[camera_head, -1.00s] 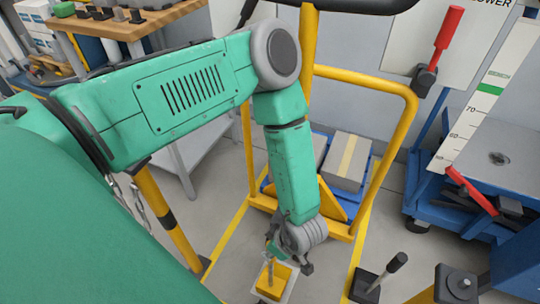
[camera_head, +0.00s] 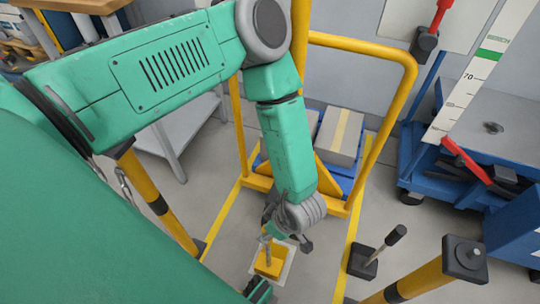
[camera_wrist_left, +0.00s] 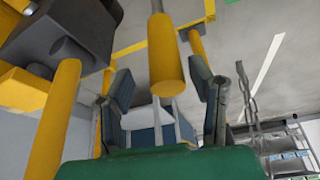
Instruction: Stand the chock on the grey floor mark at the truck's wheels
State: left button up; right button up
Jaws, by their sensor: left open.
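The yellow chock (camera_head: 268,264) is on the floor in the head view, with a thin upright grey handle. A pale grey square mark (camera_head: 287,272) shows around and under it; whether the chock touches the floor is hard to tell. My left gripper (camera_head: 272,232) is at the handle's top, small and partly hidden by its wrist. In the left wrist view its two fingers (camera_wrist_left: 163,92) stand apart, open. A yellow round bar (camera_wrist_left: 165,60) shows between them there; I cannot tell what it belongs to. My right gripper is not identifiable.
A yellow-framed trolley (camera_head: 362,42) with boxes (camera_head: 342,138) stands behind the chock. A black lever on a base (camera_head: 362,262) and a capped yellow post (camera_head: 464,258) stand to its right. A striped post (camera_head: 155,200) is to the left. A blue cart (camera_head: 470,185) is at right.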

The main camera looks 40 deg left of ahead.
pick_arm(q)
jog(key=p+v, duration=0.3)
jog(key=v, duration=0.8)
jog(key=shift+p, duration=0.4)
jog(key=shift+r, duration=0.1)
jog(key=shift+d, duration=0.25)
jog(key=shift+s, duration=0.1)
